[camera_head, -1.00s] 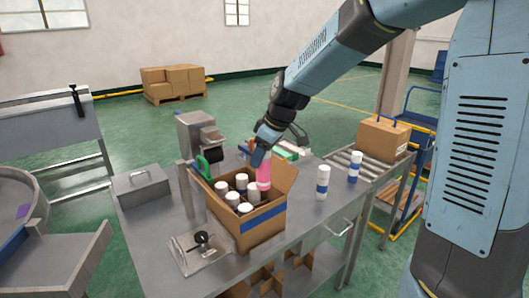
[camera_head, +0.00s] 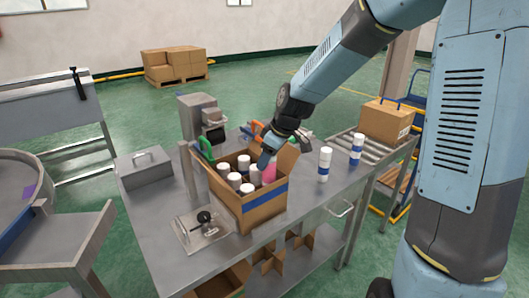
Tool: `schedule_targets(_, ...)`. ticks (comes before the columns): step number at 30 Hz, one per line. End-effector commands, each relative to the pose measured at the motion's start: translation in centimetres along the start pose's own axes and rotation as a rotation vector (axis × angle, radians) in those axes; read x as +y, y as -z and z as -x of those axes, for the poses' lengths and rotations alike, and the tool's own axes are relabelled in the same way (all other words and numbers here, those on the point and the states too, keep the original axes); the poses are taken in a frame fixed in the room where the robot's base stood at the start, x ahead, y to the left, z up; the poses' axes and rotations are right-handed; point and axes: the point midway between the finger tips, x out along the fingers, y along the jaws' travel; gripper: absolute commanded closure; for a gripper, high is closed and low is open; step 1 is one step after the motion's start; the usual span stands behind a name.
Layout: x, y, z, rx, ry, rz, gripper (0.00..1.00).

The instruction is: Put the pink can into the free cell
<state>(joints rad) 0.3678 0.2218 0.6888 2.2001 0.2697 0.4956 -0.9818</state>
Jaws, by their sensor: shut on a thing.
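The pink can (camera_head: 269,174) is in the right part of an open cardboard box (camera_head: 265,207), with only its upper part showing above the box wall. My gripper (camera_head: 266,160) is at the top of the can and shut on it. Several white-capped cans (camera_head: 244,163) stand in the box to the left of the pink can. The cell walls and the can's bottom are hidden, so I cannot tell whether it rests on the box floor.
A gauge on a plate (camera_head: 203,228) lies in front. A metal press (camera_head: 202,118) stands behind. A closed carton (camera_head: 386,121) sits on the roller conveyor.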

Motion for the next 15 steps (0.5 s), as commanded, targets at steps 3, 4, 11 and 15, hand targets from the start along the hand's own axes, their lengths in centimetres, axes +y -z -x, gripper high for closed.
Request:
schedule_targets(3,-0.1,-0.4,-0.9,-0.001,0.002,0.0,1.0)
schedule_targets(4,0.0,-0.5,-1.1,-0.001,0.001,0.0,1.0)
schedule_targets(11,0.0,-1.2,-2.8,-0.001,0.002,-0.001,1.0)
schedule_targets(15,0.0,-1.6,-3.9,-0.001,0.002,-0.001,1.0)
